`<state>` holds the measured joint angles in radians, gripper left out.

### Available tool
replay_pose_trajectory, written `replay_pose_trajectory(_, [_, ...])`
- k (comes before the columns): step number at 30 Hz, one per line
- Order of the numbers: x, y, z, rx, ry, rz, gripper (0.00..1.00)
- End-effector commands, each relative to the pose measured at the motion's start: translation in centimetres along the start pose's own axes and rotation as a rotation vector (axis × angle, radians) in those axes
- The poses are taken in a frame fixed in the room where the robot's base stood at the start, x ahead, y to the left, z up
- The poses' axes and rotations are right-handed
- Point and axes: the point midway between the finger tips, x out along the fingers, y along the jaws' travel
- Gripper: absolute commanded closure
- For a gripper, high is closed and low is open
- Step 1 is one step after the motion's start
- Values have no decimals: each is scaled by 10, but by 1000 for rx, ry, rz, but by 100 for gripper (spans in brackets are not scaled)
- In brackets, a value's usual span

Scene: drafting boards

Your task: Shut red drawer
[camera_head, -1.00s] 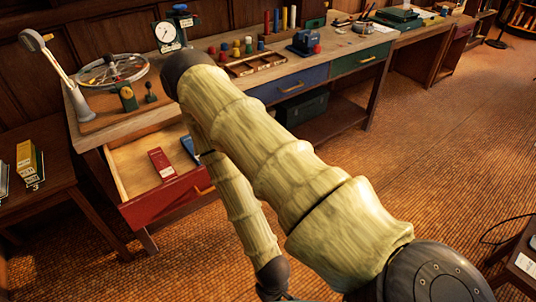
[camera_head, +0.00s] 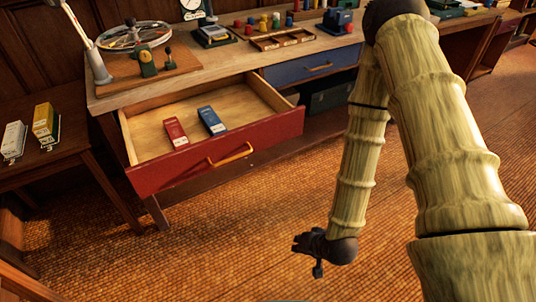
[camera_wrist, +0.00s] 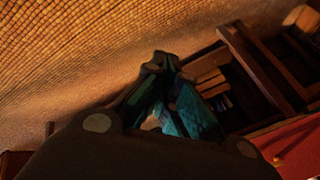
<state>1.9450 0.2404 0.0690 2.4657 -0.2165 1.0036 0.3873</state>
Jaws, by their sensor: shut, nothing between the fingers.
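The red drawer (camera_head: 170,174) is pulled well out from under the left end of the wooden workbench. Its front has a yellow-orange bar handle (camera_head: 231,154). Inside lie a red box (camera_head: 176,132) and a blue box (camera_head: 211,121), both flat on the bottom. My gripper (camera_head: 302,244) hangs low over the floor, in front and to the right of the drawer, apart from it. In the wrist view my gripper (camera_wrist: 163,65) has its teal-padded fingers shut and empty. Part of the red drawer front (camera_wrist: 300,145) shows dimly at the lower right there.
The bench top (camera_head: 225,65) holds a wheel instrument (camera_head: 134,36), blocks and a tray. A closed blue drawer (camera_head: 310,68) sits right of the red one. A side table (camera_head: 45,165) with boxes stands at the left. The carpet (camera_head: 230,240) before the drawer is clear.

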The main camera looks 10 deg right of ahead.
Motion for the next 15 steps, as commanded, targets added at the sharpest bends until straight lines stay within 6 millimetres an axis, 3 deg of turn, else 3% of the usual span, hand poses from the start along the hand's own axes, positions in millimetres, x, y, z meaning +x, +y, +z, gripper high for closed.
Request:
replay_pose_trajectory(1, [14, -7, -14, 57, 53, -57, 100])
replay_pose_trajectory(7, [14, -55, -81, 288, 237, -324, 100])
replay_pose_trajectory(15, [-23, -104, -155, 560, 394, -713, 100])
